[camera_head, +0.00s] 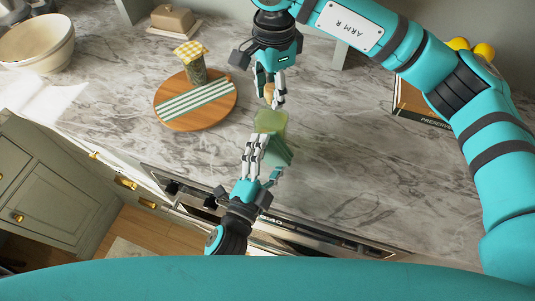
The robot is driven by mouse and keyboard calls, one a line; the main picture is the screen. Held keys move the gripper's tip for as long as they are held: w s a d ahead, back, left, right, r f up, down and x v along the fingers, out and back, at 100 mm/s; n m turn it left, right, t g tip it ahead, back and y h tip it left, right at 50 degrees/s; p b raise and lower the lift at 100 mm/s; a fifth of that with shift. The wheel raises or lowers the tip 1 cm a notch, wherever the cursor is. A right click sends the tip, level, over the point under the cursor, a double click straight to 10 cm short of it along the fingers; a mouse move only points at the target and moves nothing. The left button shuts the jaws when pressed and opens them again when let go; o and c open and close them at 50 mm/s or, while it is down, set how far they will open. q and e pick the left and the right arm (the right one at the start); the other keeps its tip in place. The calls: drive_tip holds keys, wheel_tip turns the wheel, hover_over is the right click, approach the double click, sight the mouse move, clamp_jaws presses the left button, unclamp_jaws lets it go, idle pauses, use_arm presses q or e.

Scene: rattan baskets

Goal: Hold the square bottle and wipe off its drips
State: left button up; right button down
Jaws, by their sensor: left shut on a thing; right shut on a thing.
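The square bottle (271,121) is pale green and see-through. It is above the counter near its front edge, in the middle of the camera_head view. My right gripper (273,98) comes down from above and is shut on its tan top. My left gripper (259,146) comes up from below and is shut on a green cloth (280,153). The cloth is right beside the bottle's lower part; I cannot tell whether they touch. The fingers hide part of the cloth and the bottle's lower end. Drips are too small to make out.
A round wooden board (222,115) with a striped towel (195,101) and a cloth-topped jar (195,68) stands left. A butter dish (173,20) and bowl (38,43) are farther left. A box marked PRESERVE (419,117) is right. The marble counter (345,150) between is clear.

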use_arm(q)
drive_tip(key=shift+w+a, duration=0.25)
drive_tip(key=shift+a, duration=0.35)
drive_tip(key=shift+w+a, duration=0.3)
drive_tip(key=shift+a, duration=0.35)
drive_tip(key=shift+w+a, duration=0.25)
drive_tip(key=shift+a, duration=0.35)
use_arm(e)
drive_tip(key=shift+s+f, duration=0.2)
drive_tip(key=shift+f, duration=0.1)
use_arm(q)
drive_tip(key=shift+r, duration=0.8)
drive_tip(key=shift+s+d+r, duration=0.1)
drive_tip(key=shift+s+d, duration=0.15)
drive_tip(key=shift+d, duration=0.4)
drive_tip(key=shift+s+d+f, duration=0.1)
drive_tip(key=shift+s+d, duration=0.15)
drive_tip(key=shift+d, duration=0.4)
drive_tip(key=shift+s+d+r, duration=0.1)
drive_tip(key=shift+s+d, duration=0.15)
drive_tip(key=shift+d, duration=0.4)
drive_tip(key=shift+a, duration=0.15)
drive_tip(key=shift+w+a, duration=0.3)
drive_tip(key=shift+a, duration=0.65)
drive_tip(key=shift+w+a, duration=0.25)
drive_tip(key=shift+a, duration=0.65)
use_arm(e)
drive_tip(key=shift+w, duration=0.1)
use_arm(q)
drive_tip(key=shift+s, duration=0.1)
